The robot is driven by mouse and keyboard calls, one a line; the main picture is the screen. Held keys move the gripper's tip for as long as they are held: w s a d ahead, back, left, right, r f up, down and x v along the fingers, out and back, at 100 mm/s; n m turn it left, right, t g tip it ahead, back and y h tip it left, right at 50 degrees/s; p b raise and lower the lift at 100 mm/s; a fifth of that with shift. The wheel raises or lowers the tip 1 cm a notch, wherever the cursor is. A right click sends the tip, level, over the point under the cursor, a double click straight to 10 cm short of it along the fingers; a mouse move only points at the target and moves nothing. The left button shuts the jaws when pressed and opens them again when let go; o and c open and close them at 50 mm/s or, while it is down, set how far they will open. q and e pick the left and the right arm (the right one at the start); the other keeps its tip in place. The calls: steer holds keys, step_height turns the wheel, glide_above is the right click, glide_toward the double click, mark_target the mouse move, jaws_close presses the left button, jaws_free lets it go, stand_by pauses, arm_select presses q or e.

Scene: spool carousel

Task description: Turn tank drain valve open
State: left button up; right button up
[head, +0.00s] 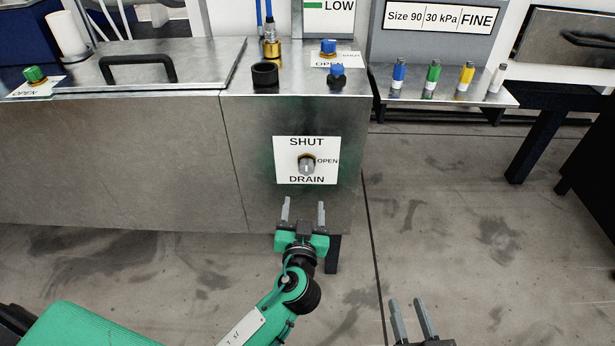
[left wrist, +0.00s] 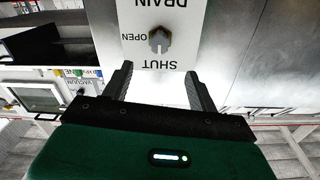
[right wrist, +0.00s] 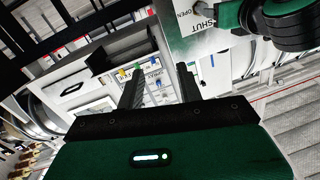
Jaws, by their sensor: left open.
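The drain valve knob (head: 306,167) is a small grey handle on a white plate (head: 287,148) on the tank's front face. The plate reads SHUT above, OPEN at the right and DRAIN below. The handle looks upright, along the SHUT–DRAIN line. My left gripper (head: 304,203) is open and empty, just below the plate, fingers pointing toward it. In the left wrist view the knob (left wrist: 159,41) appears upside down beyond the fingertips, centred between them and apart from them. My right gripper (head: 408,304) is open and empty, low and to the right, away from the valve.
The steel tank (head: 120,150) has a lid with a black handle (head: 138,68) and blue and green knobs on top. A shelf (head: 440,92) with several coloured pegs stands at the right. The floor in front is clear.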

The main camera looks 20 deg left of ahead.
mark_target(306, 171)
arm_select(q)
steer(key=x, duration=1.2)
steer(key=shift+w+a, duration=0.2)
steer(key=shift+w, duration=0.5)
arm_select(e)
steer(key=shift+w+d+r, duration=0.15)
steer(key=shift+w+r, duration=0.2)
steer(key=shift+r, duration=0.3)
arm_select(q)
steer(key=c, duration=1)
arm_select(e)
steer(key=shift+s+f, duration=0.1)
